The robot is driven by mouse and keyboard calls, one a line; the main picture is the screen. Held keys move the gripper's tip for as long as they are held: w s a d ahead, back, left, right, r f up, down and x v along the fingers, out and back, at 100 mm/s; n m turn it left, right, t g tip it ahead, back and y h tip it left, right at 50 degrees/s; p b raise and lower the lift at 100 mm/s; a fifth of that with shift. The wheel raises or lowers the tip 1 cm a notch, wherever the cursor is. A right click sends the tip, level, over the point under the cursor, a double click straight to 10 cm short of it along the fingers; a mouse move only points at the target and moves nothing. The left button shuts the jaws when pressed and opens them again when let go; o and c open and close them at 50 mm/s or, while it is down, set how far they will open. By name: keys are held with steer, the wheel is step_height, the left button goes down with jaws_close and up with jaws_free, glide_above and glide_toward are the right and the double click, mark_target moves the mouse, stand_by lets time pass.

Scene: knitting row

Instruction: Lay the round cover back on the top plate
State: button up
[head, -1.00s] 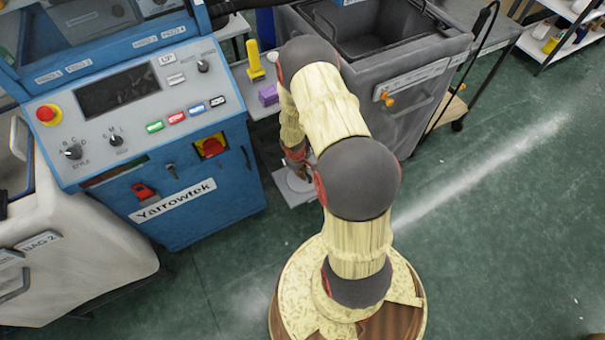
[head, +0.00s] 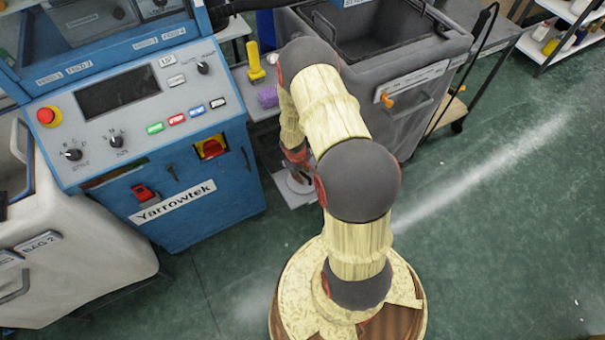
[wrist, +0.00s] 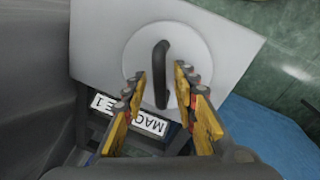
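The round cover (wrist: 188,48) is a pale disc with a dark bar handle (wrist: 161,62). In the wrist view it lies over a pale square plate (wrist: 98,38), inside the plate's edges; whether it sits flush cannot be told. My gripper (wrist: 158,77) is open, with one yellow-and-grey finger on each side of the handle and a visible gap to both. In the head view my gripper (head: 299,172) is low over the plate (head: 292,199), and the arm and gripper hide part of the cover (head: 297,185).
A blue Yarrowtek machine (head: 225,215) stands left of the plate, and a grey bin (head: 400,125) stands behind and to the right. A yellow object (head: 256,66) and a purple object (head: 268,96) sit on a shelf behind. Green floor is clear at right.

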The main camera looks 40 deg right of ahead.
step_height(320, 180, up, 11)
steer(key=a+p, duration=0.2)
steer(key=p, duration=0.3)
steer(key=shift+r, duration=0.2)
steer(key=shift+s+a+r, duration=0.1)
steer(key=shift+r, duration=0.1)
steer(key=shift+c, duration=0.4)
steer(key=shift+a+f, duration=0.1)
steer(key=shift+a, duration=0.3)
steer(key=shift+c, duration=0.7)
steer(key=w+a+f+t+y+p, duration=0.2)
steer(key=w+a+f, duration=0.3)
steer(key=w+a, duration=0.3)
steer(key=h+p, duration=0.3)
steer(key=h, duration=0.7)
glide_above(297, 183)
steer(key=a, duration=0.4)
steer(key=f, duration=0.3)
steer(key=shift+s+d+g, duration=0.1)
steer(key=shift+s+g, duration=0.3)
steer(key=shift+s+d+r+h, duration=0.1)
steer(key=shift+s+d+h, duration=0.05)
steer(key=shift+s+h, duration=0.3)
steer(key=shift+d, duration=0.3)
steer(key=shift+b+x, duration=1.05)
steer(key=shift+x, duration=2.6)
steer(key=shift+w, duration=0.15)
